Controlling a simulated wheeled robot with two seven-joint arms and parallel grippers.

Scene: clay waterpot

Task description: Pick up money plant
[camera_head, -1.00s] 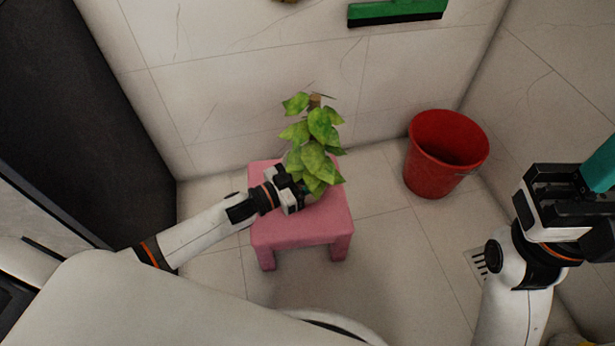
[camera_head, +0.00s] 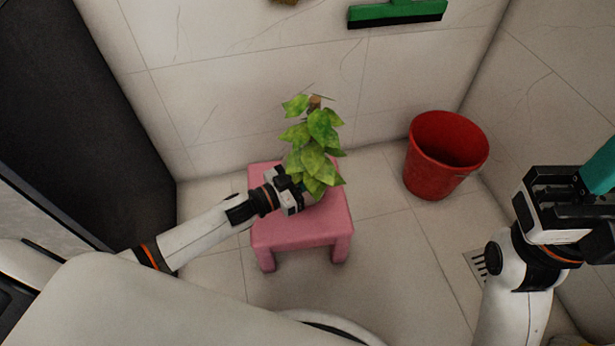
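The money plant (camera_head: 315,147) has broad green leaves around a brown pole and stands over a pink stool (camera_head: 300,228). Its leaves hide most of its base and pot. My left gripper (camera_head: 300,188) is at the plant's lower left, against the lowest leaves. Its fingertips are hidden by the leaves, so I cannot see whether they are closed on anything. My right gripper (camera_head: 590,205) is at the right edge, far from the plant, next to a teal object (camera_head: 602,168) that runs out of the picture. Its fingers are not clear enough to read.
A red bucket (camera_head: 428,178) stands on the tiled floor to the right of the stool, near the wall corner. A green squeegee-like bar (camera_head: 397,13) is on the back wall. A floor drain (camera_head: 480,265) lies near my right arm. A dark panel (camera_head: 95,110) stands at left.

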